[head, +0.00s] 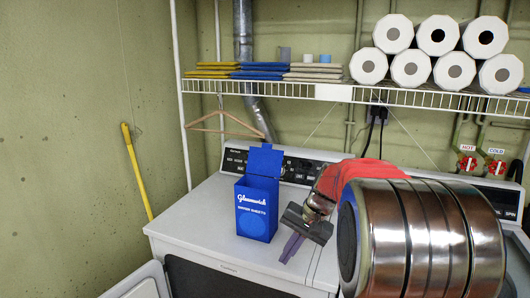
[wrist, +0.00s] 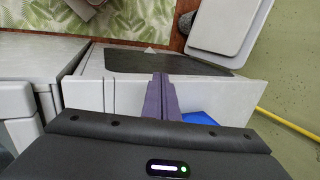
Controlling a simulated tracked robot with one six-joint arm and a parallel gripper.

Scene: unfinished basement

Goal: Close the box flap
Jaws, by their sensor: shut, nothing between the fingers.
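The blue box (head: 257,212) of dryer sheets stands upright on the white dryer top in the head view. Its flap (head: 265,160) is open and stands up above the back of the box. My gripper (head: 288,252) is to the right of the box and a little nearer the front edge, fingers pointing down. Its purple fingers are together with nothing between them, apart from the box in the picture. In the wrist view the shut fingers (wrist: 161,80) show over the dryer front. A small blue patch (wrist: 199,118), likely the box, shows beside them; the flap cannot be made out there.
The dryer top (head: 200,222) is clear left of the box. A red cloth (head: 350,172) lies behind my arm. A wire shelf (head: 270,88) holds folded cloths and paper rolls above. A hanger (head: 225,124) hangs from it. A yellow pole (head: 137,170) leans on the left wall.

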